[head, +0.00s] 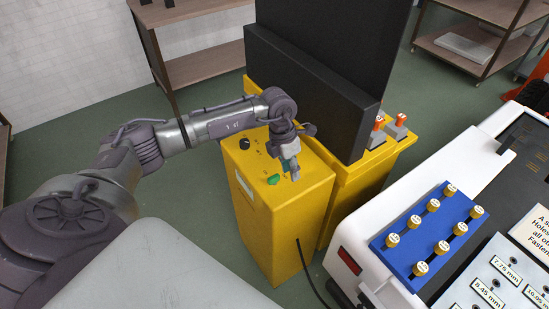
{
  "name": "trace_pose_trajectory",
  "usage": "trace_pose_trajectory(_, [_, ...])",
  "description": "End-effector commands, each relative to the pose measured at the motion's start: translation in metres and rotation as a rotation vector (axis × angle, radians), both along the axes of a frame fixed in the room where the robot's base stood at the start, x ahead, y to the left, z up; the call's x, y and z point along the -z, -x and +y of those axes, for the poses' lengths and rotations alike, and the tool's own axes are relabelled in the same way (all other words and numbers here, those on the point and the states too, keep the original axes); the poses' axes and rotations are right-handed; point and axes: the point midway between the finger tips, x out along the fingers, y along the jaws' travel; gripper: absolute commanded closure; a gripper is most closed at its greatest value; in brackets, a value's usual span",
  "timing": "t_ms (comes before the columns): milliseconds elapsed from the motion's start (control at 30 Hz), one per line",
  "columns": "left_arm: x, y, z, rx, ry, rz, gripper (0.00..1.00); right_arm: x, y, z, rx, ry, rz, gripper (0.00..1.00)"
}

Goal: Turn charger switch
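The charger (262,222) is a tall yellow box in the middle of the head view, with a pale label on its left side. Its top carries a black knob (244,143) near the back left corner and a green switch-like part (273,180) near the front edge. My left gripper (294,176) points down over the charger's top, just right of the green part. Its fingers are small and partly overlapped, so I cannot tell whether they are open, shut or touching anything. My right gripper is out of view.
A large black panel (310,95) rises behind the charger from another yellow unit (355,195). A white cart at right carries a blue tray (420,240) with several gold-topped pegs. A black cable (308,272) runs down beside the charger. Wooden shelves stand behind.

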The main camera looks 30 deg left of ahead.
Motion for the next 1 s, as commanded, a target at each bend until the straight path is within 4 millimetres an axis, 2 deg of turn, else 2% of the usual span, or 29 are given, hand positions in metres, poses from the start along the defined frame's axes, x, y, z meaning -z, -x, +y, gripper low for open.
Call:
trace_pose_trajectory(33, [-0.004, -0.001, 0.02, -0.009, -0.067, 0.012, 0.67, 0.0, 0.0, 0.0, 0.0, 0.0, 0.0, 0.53])
trace_pose_trajectory(100, [-0.008, 0.0, 0.04, -0.019, -0.136, 0.029, 0.67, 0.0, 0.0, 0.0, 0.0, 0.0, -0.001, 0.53])
trace_pose_trajectory(200, [-0.011, 0.0, 0.054, -0.027, -0.184, 0.043, 0.67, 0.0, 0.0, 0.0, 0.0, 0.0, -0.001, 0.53])
trace_pose_trajectory(467, [0.004, 0.001, 0.055, -0.028, -0.192, 0.047, 0.67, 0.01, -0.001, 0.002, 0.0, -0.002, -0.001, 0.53])
trace_pose_trajectory(833, [0.055, 0.001, 0.055, -0.027, -0.189, 0.045, 0.67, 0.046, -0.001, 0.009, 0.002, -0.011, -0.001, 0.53])
trace_pose_trajectory(1000, [0.068, 0.001, 0.055, -0.027, -0.189, 0.045, 0.67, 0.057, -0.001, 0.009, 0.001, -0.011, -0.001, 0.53])
